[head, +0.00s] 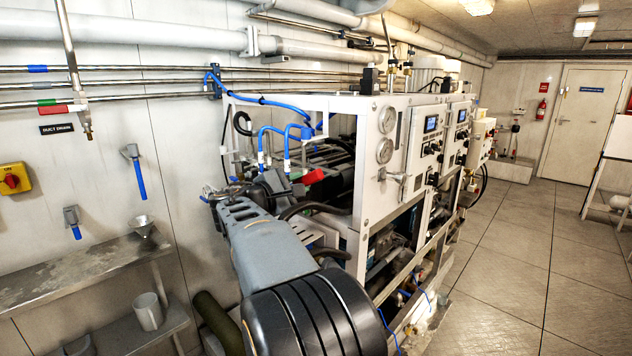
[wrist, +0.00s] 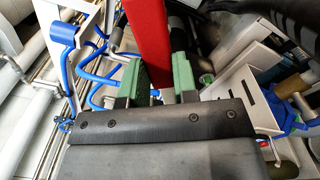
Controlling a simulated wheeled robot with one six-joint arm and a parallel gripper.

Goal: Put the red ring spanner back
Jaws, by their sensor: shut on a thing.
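The red ring spanner (wrist: 147,35) shows in the wrist view as a broad red bar running up out of the picture; its ring ends are not visible there. My gripper (wrist: 160,82), with green finger pads, is shut on it. In the head view a short red piece of the spanner (head: 313,177) shows just beyond my gripper (head: 296,178), in front of the open side of the white-framed machine. Most of the spanner is hidden there by my arm or out of sight.
The white-framed machine (head: 358,210) with blue hoses (head: 275,135) is close around my gripper. On the left wall hang blue-handled items in grey holders (head: 130,152) (head: 71,215).

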